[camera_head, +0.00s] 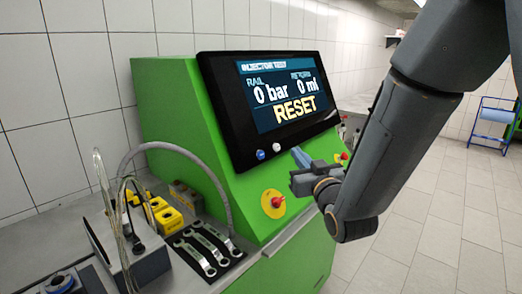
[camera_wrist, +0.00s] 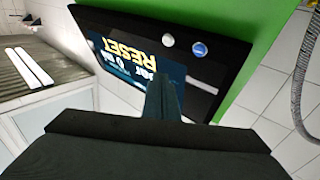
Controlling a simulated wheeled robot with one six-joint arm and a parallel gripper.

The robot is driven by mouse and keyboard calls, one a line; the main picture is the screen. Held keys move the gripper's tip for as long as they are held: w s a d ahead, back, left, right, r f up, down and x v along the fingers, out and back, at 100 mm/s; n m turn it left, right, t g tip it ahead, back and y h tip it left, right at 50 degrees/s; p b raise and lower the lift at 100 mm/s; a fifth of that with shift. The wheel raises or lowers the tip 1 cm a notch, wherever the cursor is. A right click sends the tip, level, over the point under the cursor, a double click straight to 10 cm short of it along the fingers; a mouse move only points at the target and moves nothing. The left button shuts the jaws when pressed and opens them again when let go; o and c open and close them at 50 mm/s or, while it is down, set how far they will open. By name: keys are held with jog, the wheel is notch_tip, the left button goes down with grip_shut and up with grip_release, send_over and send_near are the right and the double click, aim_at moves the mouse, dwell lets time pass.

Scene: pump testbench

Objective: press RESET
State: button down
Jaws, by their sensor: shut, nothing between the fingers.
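The tilted black screen panel (camera_head: 270,100) on the green testbench shows "INJECTOR TEST", 0 bar, 0 ml and a large yellow word RESET (camera_head: 296,107). On the bezel below the display are a blue button (camera_head: 260,154) and a white button (camera_head: 276,147). No label on either is readable. My gripper (camera_head: 300,157) is shut and empty, in front of the bezel just right of the white button. In the wrist view the panel is upside down, with the white button (camera_wrist: 167,41) and blue button (camera_wrist: 199,49) beyond my gripper (camera_wrist: 161,78). Contact cannot be told; my fingers hide part of the bezel.
A red knob on a yellow plate (camera_head: 272,203) sits on the green front below my gripper. Wrenches (camera_head: 205,249), yellow blocks (camera_head: 168,220) and a grey hose (camera_head: 205,172) are at left.

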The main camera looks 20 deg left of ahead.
aim_at(261, 155)
jog(key=shift+s+a+r+y, duration=0.25)
jog(key=shift+a+r+y, duration=0.3)
jog(key=shift+r, duration=0.1)
jog(key=w+a+f+b, duration=0.2)
jog(key=w+a+f, duration=0.1)
jog(key=a, duration=0.4)
jog(key=shift+a+f+b, duration=0.15)
jog(key=shift+f+b, duration=0.25)
dwell(1.8)
jog(key=shift+w+a+f+b, duration=0.2)
jog(key=shift+a+b, duration=0.15)
